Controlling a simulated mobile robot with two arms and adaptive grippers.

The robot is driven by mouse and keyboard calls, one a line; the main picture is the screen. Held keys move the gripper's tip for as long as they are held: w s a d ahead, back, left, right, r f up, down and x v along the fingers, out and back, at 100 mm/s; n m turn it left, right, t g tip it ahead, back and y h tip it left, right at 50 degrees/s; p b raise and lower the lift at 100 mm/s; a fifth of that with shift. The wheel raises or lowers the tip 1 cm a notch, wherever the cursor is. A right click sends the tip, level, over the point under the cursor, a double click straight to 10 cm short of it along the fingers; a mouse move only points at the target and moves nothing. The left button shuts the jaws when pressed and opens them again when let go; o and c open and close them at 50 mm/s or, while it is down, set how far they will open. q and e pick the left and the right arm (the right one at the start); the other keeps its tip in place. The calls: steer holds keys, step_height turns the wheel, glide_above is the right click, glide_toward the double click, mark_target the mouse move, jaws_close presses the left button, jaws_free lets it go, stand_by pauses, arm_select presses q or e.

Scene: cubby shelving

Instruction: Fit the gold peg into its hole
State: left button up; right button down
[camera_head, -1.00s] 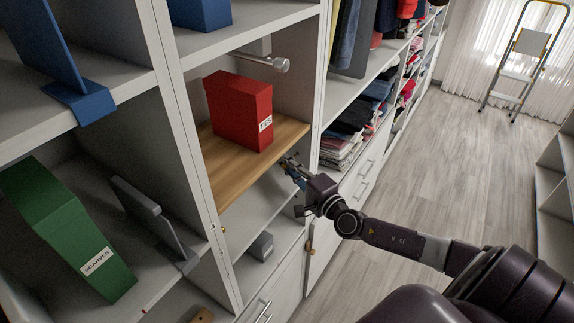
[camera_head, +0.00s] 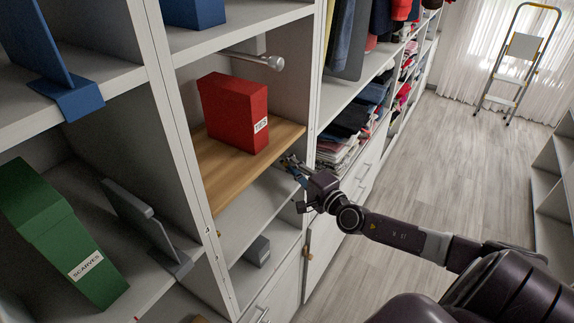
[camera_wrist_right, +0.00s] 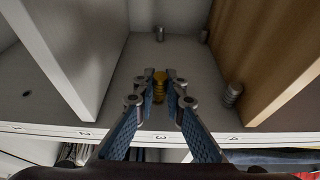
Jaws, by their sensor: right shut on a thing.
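The gold peg (camera_wrist_right: 160,86) shows in the right wrist view between the fingertips of my right gripper (camera_wrist_right: 160,88), which is shut on it. The peg is ribbed, and its far end points toward a pale panel. Whether its tip touches the panel cannot be told. Silver pegs (camera_wrist_right: 232,93) stand out of the panels nearby. A dark round hole (camera_wrist_right: 26,94) shows in the panel at left; I see no hole directly at the peg's tip. In the head view my right gripper (camera_head: 287,162) is by the right wall of the bay, beneath the wooden shelf's front corner.
The wooden shelf (camera_head: 222,180) holds a red box (camera_head: 235,115) just left of the gripper. A grey block (camera_head: 258,250) lies on the lower shelf. A green box (camera_head: 65,230) leans in the left bay.

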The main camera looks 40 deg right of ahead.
steer(key=shift+w+d+b, duration=0.2)
steer(key=shift+d+b, duration=0.15)
steer(key=shift+d, duration=0.2)
steer(key=shift+r, duration=0.15)
steer(key=c, duration=1.9)
jaws_free()
steer(key=shift+d, duration=0.1)
steer(key=s, duration=1.2)
steer(key=shift+d, duration=0.1)
